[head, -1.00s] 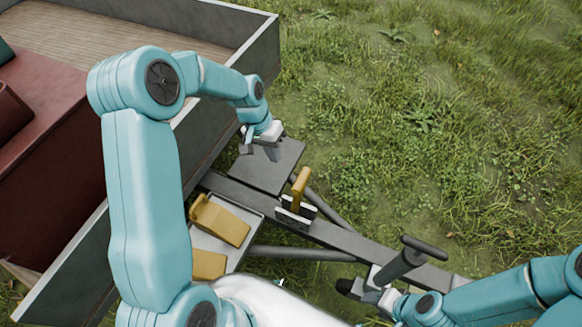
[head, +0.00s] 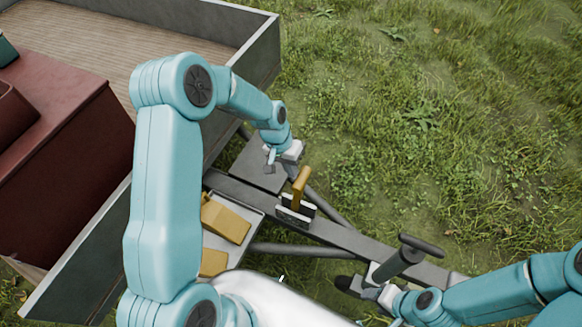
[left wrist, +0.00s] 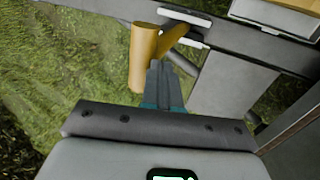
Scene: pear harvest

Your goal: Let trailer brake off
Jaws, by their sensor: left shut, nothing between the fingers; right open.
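The trailer brake lever, yellow with a thick handle (head: 301,182), stands up from a slotted bracket (head: 295,214) on the trailer's grey drawbar (head: 345,238). My left gripper (head: 269,168) is shut and empty, above the grey plate, just left of and behind the lever. In the left wrist view the closed fingers (left wrist: 160,75) point at the yellow handle (left wrist: 143,58) and overlap it in the picture; I cannot tell whether they touch.
The trailer bed (head: 130,25) with grey side walls holds a dark red box (head: 60,140). Two yellow wedge-shaped chocks (head: 226,222) sit in a tray left of the drawbar. Open grass (head: 450,120) lies to the right.

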